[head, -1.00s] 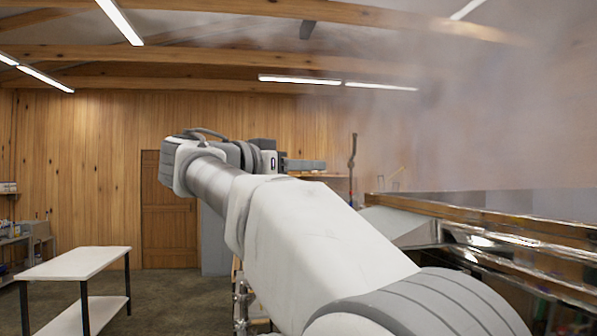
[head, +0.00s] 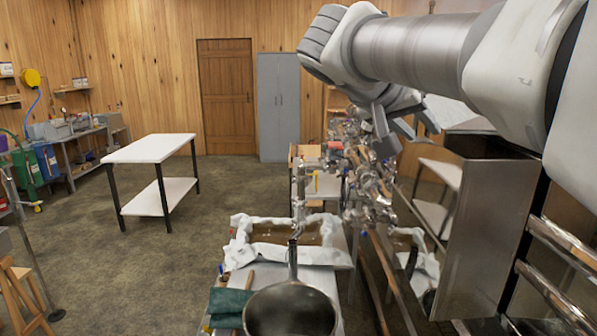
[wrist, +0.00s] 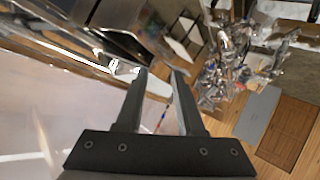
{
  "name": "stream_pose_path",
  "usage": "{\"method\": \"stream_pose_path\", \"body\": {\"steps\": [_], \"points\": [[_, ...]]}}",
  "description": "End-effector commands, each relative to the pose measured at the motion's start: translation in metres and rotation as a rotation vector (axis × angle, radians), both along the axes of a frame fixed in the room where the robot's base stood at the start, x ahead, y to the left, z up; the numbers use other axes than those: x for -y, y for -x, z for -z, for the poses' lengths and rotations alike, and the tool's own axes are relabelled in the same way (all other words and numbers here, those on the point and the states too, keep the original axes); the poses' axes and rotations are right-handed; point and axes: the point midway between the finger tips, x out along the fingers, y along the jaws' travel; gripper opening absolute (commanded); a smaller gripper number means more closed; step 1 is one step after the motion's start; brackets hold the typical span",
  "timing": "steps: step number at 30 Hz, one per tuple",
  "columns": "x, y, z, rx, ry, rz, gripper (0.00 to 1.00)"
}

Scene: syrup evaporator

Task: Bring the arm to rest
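My arm reaches in from the right edge of the head view, white and grey, raised and bent at the wrist. My gripper (head: 408,132) hangs below the wrist with its fingers pointing down, in front of a cluster of metal pipes and valves. In the wrist view my gripper (wrist: 159,75) shows two dark fingers with a gap between them. It is open and nothing is held between the fingers. The image does not show clearly how far it is from the pipework behind.
Shiny pipework (head: 370,185) and a metal evaporator panel (head: 490,220) stand close below and right of the arm. A steel pot (head: 290,312) sits on a cart at the front. A white table (head: 152,148) stands left on open floor. A grey cabinet (head: 278,105) stands behind.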

Motion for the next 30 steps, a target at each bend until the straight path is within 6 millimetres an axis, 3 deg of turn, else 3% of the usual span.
{"method": "stream_pose_path", "body": {"steps": [1,6,15,21,30], "points": [[0.006,0.02,0.021,-0.066,-0.035,-0.033,0.37],[0.006,0.08,0.096,-0.26,-0.166,-0.177,0.37],[-0.026,0.176,0.209,-0.396,-0.414,-0.42,0.37],[-0.044,0.205,0.246,-0.391,-0.502,-0.503,0.37],[-0.048,0.21,0.253,-0.389,-0.518,-0.52,0.37]]}}
